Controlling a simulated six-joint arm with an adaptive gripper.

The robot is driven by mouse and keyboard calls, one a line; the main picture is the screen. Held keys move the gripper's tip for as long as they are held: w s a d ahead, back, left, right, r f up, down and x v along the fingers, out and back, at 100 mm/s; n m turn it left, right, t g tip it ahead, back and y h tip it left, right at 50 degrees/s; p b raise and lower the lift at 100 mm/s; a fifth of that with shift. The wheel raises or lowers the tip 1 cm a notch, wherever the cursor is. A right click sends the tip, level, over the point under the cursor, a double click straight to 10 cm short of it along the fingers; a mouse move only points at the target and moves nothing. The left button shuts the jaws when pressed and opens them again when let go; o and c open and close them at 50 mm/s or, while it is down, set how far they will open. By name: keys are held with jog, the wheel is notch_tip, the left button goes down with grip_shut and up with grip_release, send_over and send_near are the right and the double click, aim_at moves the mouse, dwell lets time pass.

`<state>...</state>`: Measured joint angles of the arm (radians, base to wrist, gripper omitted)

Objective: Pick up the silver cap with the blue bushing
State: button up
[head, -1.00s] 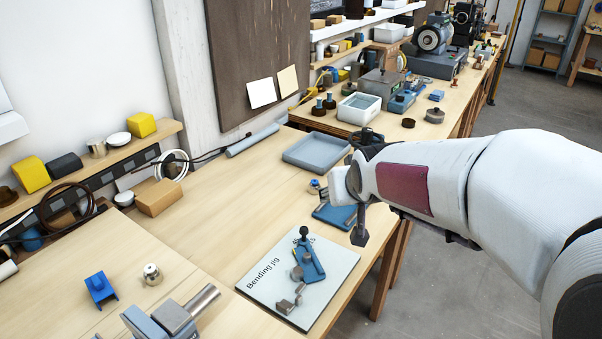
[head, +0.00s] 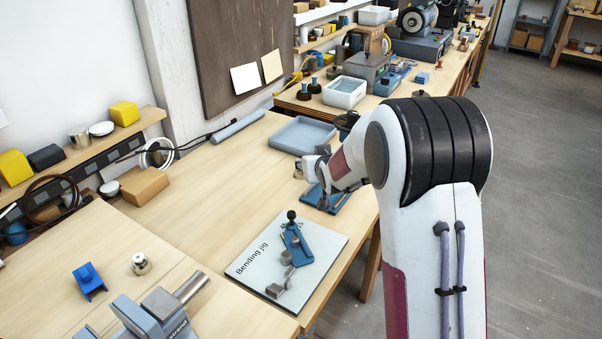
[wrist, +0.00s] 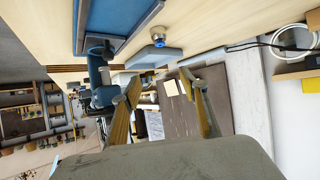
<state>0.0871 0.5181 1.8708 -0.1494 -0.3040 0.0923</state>
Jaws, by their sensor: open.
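The silver cap with the blue bushing (wrist: 161,44) stands on the wooden bench in the wrist view, its blue ring facing my gripper. In the head view a small silver piece at the same spot (head: 298,170) is probably this cap, partly hidden by my wrist. My gripper (wrist: 160,82) is open and empty, its two fingers spread, with the cap beyond the tips and roughly between them. A gap to the cap seems to remain.
A blue, grey-edged tray (wrist: 118,22) and an upright blue fixture (wrist: 100,75) are close beside the cap. A grey tray (head: 301,136) lies behind it. The bending jig board (head: 255,268) is nearer the front. Bare bench (head: 215,185) extends to the left.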

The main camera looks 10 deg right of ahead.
jog(key=t, duration=0.2)
send_near(301, 172)
jog(key=w, duration=0.2)
jog(key=w+d, duration=0.1)
jog(key=shift+w+d+r, duration=0.2)
jog(key=shift+w+d, duration=0.05)
jog(key=shift+w, duration=0.15)
jog(key=shift+x, duration=1.3)
jog(key=shift+w+a+f, duration=0.1)
jog(key=shift+w+a, duration=0.05)
jog(key=shift+a+x, duration=0.15)
jog(key=shift+x, duration=0.55)
jog(key=shift+a+x, duration=0.2)
jog(key=shift+x, duration=1.5)
jog(key=shift+c, duration=0.4)
